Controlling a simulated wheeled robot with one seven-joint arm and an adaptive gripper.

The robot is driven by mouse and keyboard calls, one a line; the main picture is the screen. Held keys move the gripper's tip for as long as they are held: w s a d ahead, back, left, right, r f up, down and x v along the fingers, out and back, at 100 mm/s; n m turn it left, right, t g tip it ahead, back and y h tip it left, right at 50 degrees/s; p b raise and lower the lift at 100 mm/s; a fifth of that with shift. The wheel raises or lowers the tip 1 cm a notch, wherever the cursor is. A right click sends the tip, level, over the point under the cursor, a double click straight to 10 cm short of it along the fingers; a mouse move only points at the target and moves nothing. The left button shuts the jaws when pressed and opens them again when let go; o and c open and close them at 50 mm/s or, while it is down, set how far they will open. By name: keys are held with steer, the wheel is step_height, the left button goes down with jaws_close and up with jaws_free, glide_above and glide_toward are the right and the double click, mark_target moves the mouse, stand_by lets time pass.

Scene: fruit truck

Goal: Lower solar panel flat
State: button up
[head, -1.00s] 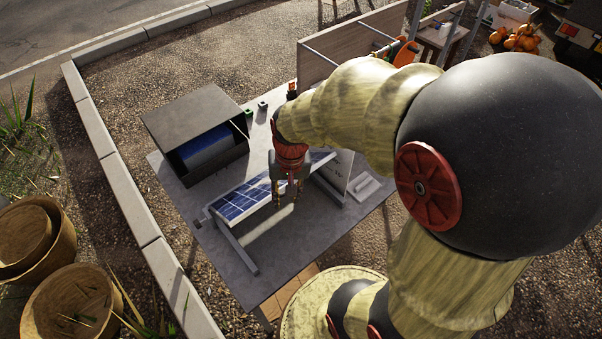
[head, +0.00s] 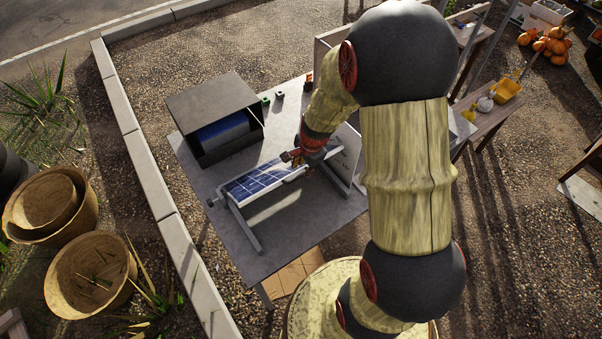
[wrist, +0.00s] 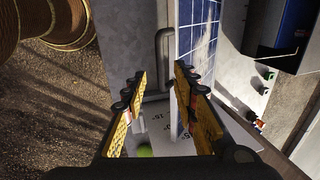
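The solar panel (head: 262,178) is blue with a pale frame and sits tilted on a grey stand (head: 247,232) on the table. In the wrist view the panel (wrist: 194,28) runs upward beyond my right finger. My gripper (head: 291,157) is at the panel's upper right end in the head view. In the wrist view my gripper (wrist: 160,70) is open, its two fingers apart, with the panel's pale edge close to the right finger. A grey looped bar (wrist: 161,42) lies beyond the fingertips. Whether a finger touches the panel cannot be told.
A dark open box (head: 213,110) with a blue item inside stands behind the panel. Small green and dark blocks (head: 279,95) sit near it. A plate with angle marks (wrist: 178,122) shows below my fingers. Table (head: 205,185) is bare on the left.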

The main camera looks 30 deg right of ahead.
mark_target(300, 177)
steer(key=shift+x, duration=2.65)
steer(key=c, duration=0.3)
steer(key=c, duration=0.4)
jaws_close()
